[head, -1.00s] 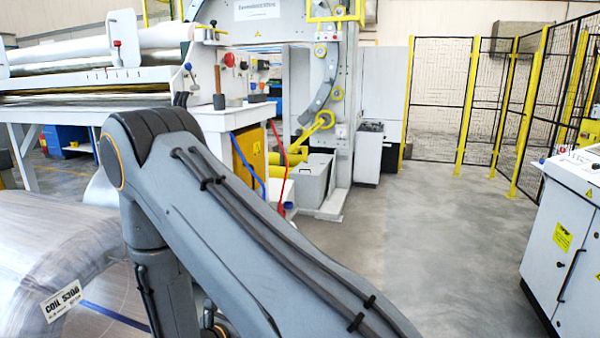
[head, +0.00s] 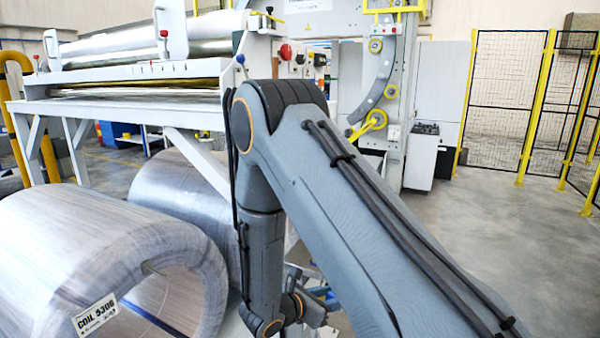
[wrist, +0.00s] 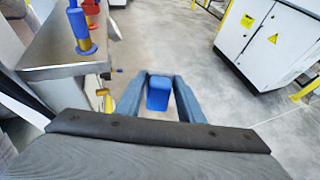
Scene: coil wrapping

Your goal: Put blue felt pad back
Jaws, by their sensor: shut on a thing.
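In the wrist view, a small blue block, the felt pad (wrist: 158,94), sits between the two blue-grey fingers of my gripper (wrist: 160,92). The fingers are shut on it from both sides, and it is held over the grey floor. In the head view my arm covers the middle, and the pad and the fingertips cannot be made out.
A metal-topped table (wrist: 65,70) with a blue-topped tool (wrist: 79,28) stands left of my gripper. A white cabinet (wrist: 273,42) stands at upper right. A wrapped coil (head: 75,265) lies at lower left, before the white-framed machine (head: 130,85). The right floor is clear.

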